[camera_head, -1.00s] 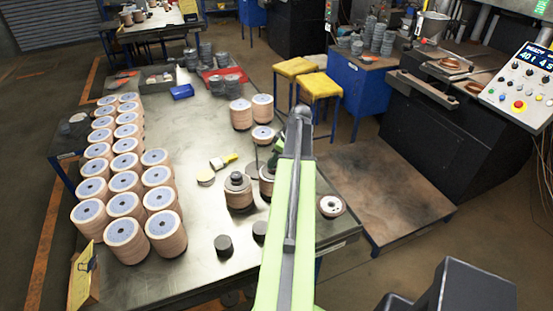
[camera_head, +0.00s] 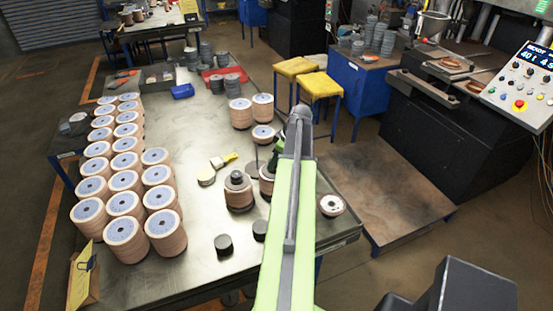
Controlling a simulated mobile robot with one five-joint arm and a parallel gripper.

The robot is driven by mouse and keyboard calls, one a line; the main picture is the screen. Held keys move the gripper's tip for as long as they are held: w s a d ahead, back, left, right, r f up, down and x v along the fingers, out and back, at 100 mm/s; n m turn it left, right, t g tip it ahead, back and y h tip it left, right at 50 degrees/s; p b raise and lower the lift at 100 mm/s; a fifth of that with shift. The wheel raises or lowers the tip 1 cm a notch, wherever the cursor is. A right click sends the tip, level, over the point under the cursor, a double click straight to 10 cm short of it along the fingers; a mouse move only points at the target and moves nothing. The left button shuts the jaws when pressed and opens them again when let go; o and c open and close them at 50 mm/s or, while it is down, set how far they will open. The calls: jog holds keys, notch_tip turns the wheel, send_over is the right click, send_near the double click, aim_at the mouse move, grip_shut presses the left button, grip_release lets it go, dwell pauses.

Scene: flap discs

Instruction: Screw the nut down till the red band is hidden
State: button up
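A stack of tan flap discs (camera_head: 239,200) stands on the metal table, with a dark round nut-like piece (camera_head: 237,178) on top. A second similar stack (camera_head: 266,187) stands just right of it, partly hidden behind my green arm. A thin upright rod shows above this second stack. I cannot make out a red band on either stack. Of my gripper (camera_head: 279,151), only a small dark and green part shows at the arm's left edge, close above the second stack. Its fingers are hidden, so I cannot see whether they touch or hold anything.
Rows of disc stacks (camera_head: 124,205) fill the table's left side. Two dark cylinders (camera_head: 224,244) (camera_head: 260,230) stand in front. A yellow-handled brush (camera_head: 223,161) lies behind. A loose disc (camera_head: 332,205) lies right of my arm. Bare tabletop (camera_head: 190,272) shows at the front left.

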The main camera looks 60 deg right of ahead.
jog(key=shift+o, duration=0.5)
jog(key=p+v, duration=0.7)
jog(key=shift+r, duration=0.25)
jog(key=shift+s, duration=0.1)
